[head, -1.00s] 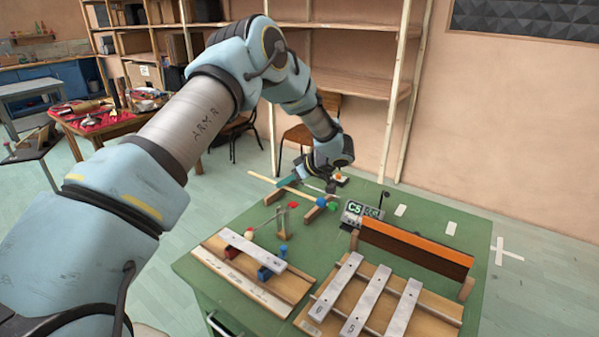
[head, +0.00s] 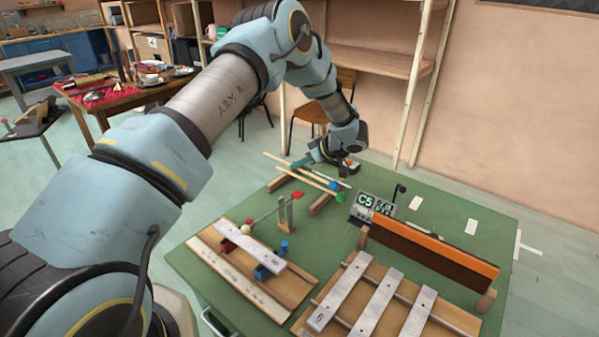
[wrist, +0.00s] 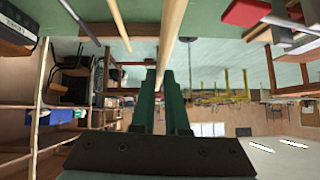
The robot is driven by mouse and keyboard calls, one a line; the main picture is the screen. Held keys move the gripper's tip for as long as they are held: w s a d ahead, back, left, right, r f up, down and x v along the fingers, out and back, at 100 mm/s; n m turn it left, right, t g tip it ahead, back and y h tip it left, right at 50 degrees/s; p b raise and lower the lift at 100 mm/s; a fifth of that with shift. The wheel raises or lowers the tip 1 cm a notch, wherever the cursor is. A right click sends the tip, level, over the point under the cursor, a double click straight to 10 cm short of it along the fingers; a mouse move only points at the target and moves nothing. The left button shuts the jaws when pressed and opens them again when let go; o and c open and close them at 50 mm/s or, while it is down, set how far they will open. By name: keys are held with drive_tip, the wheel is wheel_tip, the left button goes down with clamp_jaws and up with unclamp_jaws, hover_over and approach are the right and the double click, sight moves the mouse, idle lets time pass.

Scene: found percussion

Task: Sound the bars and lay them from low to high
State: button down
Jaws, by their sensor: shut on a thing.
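My gripper (head: 303,163) is at the far edge of the green table, shut on a thin wooden stick (wrist: 172,35), which runs up between its fingers in the wrist view. Green and blue mallet heads (head: 337,187) show near its right; which belongs to the held stick I cannot tell. One grey metal bar (head: 250,244) lies on the left wooden stand (head: 222,264), across red and blue supports. Three more bars, left (head: 338,290), middle (head: 376,304) and right (head: 420,312), lie side by side on the right wooden rack (head: 455,318). A tuner display (head: 374,206) reads C5.
A long orange-topped barrier (head: 430,245) stands behind the rack. A small upright holder (head: 286,214) with a red-topped arm stands behind the left stand. Shelves (head: 375,62) stand behind.

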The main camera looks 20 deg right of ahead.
wheel_tip(320, 180, down, 2)
drive_tip(key=shift+f, duration=0.25)
drive_tip(key=shift+r, duration=0.2)
drive_tip(key=shift+f+b, duration=1.85)
drive_tip(key=shift+f, duration=1.45)
drive_tip(key=shift+f, duration=0.3)
drive_tip(key=c, duration=0.8)
unclamp_jaws()
drive_tip(key=shift+c, duration=0.2)
drive_tip(key=shift+s, duration=0.1)
